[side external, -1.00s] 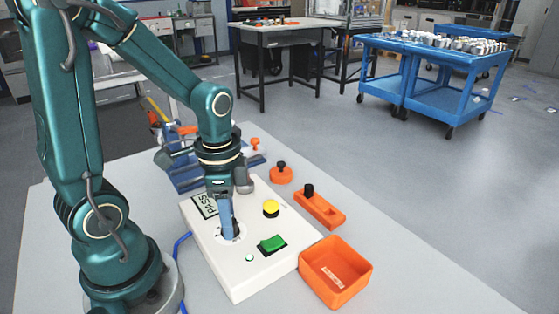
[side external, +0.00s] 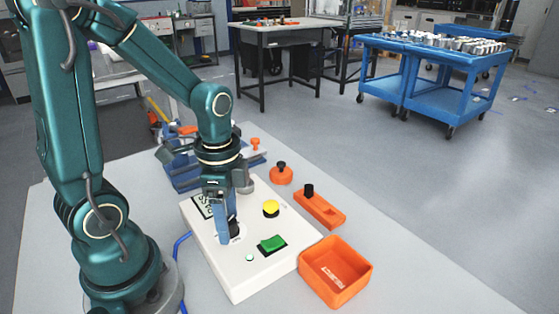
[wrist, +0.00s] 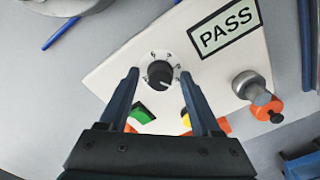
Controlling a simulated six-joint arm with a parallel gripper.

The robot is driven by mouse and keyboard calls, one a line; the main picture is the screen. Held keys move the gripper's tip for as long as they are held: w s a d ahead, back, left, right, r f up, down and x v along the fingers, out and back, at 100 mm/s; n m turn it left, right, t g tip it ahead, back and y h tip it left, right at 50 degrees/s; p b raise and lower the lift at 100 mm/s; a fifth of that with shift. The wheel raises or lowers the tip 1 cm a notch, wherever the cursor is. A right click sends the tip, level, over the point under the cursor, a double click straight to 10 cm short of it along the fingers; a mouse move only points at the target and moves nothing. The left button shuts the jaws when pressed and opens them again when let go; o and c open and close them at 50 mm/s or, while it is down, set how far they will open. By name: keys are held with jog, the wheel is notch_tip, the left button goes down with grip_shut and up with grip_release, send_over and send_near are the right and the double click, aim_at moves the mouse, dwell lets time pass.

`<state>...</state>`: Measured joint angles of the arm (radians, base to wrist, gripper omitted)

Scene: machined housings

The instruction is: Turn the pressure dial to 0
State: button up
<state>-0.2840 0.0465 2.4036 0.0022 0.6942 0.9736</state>
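The pressure dial is a black round knob (wrist: 160,73) with a light pointer line, ringed by small printed marks on the white panel box (wrist: 110,78). In the wrist view its pointer seems to point to the lower right; the numerals are too small to read surely. My gripper (wrist: 160,76) is open, with one blue finger on each side of the knob and gaps visible between knob and fingers. In the side view, my gripper (side external: 226,232) is low over the panel at the dial (side external: 237,230), which is partly hidden by the fingers.
The panel also carries a green rocker switch (side external: 271,243), a yellow button (side external: 271,208) and a PASS display (wrist: 227,27). An orange bin (side external: 336,271) and an orange block with a black knob (side external: 319,208) stand right of it. A blue cable (side external: 181,243) runs along its left.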

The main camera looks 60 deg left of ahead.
aim_at(231, 223)
dwell(0.3)
jog(key=shift+r, duration=2.55)
jog(key=shift+w+d+r+t, duration=0.15)
jog(key=shift+d+r+t, duration=0.15)
jog(key=shift+r, duration=0.1)
jog(key=s+d+r+n+t, duration=0.2)
jog(key=d+r+n+t, duration=0.2)
jog(key=n, duration=0.4)
jog(key=shift+s+d+r+t, duration=0.2)
jog(key=shift+d+r+t, duration=0.05)
jog(key=shift+t, duration=0.25)
